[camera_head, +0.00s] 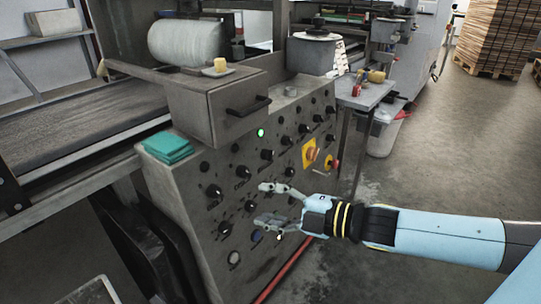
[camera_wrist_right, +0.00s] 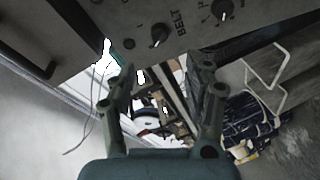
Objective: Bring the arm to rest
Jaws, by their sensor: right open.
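My right gripper (camera_head: 266,205) reaches in from the right in the head view, on my light blue arm (camera_head: 450,238). It is open and empty, its fingers spread in front of the lower part of the grey control panel (camera_head: 205,240). I cannot tell whether it touches the panel. In the right wrist view the gripper (camera_wrist_right: 165,85) shows two spread fingers with nothing between them. A panel strip with knobs and the word BELT (camera_wrist_right: 178,22) lies beyond the fingertips. My left gripper is not in view.
The panel carries several black knobs, a lit green lamp (camera_head: 261,132) and a red-and-yellow switch (camera_head: 310,152). A teal cloth (camera_head: 168,147) lies on its left top. A conveyor (camera_head: 75,125) runs at left. A side table (camera_head: 365,93) stands behind. Floor at right (camera_head: 455,150) is clear.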

